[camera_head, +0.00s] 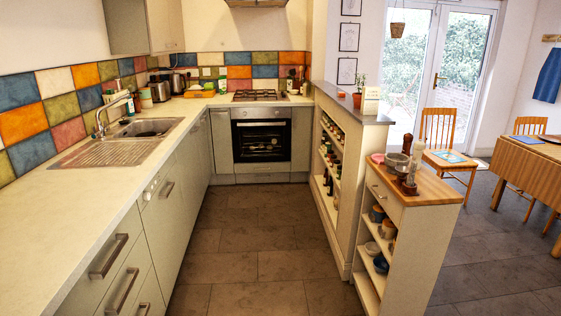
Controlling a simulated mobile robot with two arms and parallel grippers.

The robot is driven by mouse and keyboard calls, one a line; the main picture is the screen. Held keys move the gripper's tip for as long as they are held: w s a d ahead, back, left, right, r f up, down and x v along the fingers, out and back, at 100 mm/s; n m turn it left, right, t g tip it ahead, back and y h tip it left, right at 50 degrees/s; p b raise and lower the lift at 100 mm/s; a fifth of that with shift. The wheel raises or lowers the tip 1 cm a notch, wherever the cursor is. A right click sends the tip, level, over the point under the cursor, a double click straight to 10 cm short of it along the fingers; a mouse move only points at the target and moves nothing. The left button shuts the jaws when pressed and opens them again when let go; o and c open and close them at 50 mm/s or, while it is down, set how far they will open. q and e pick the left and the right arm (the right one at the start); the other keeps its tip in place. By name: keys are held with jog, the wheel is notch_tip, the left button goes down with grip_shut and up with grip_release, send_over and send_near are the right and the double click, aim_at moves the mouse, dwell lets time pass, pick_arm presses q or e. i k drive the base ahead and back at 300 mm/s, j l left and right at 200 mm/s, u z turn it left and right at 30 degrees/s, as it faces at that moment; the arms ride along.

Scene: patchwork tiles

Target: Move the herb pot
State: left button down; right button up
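A small potted plant (358,91), which looks like the herb pot, stands upright on the grey ledge (345,108) on top of the low partition wall. It has a terracotta-coloured pot and a thin green plant. A small white card or box (371,101) stands just to its right. Neither of my grippers is in view.
A lower wooden-topped shelf unit (425,186) with bowls and a pepper mill stands in front of the partition. The kitchen floor (255,245) between it and the left counter (85,215) is clear. A dining table (530,170) and chairs (450,140) stand at the right.

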aim_at(356, 96)
jog(key=i, duration=1.05)
jog(key=i+j+z, duration=0.15)
jog(key=i, duration=0.9)
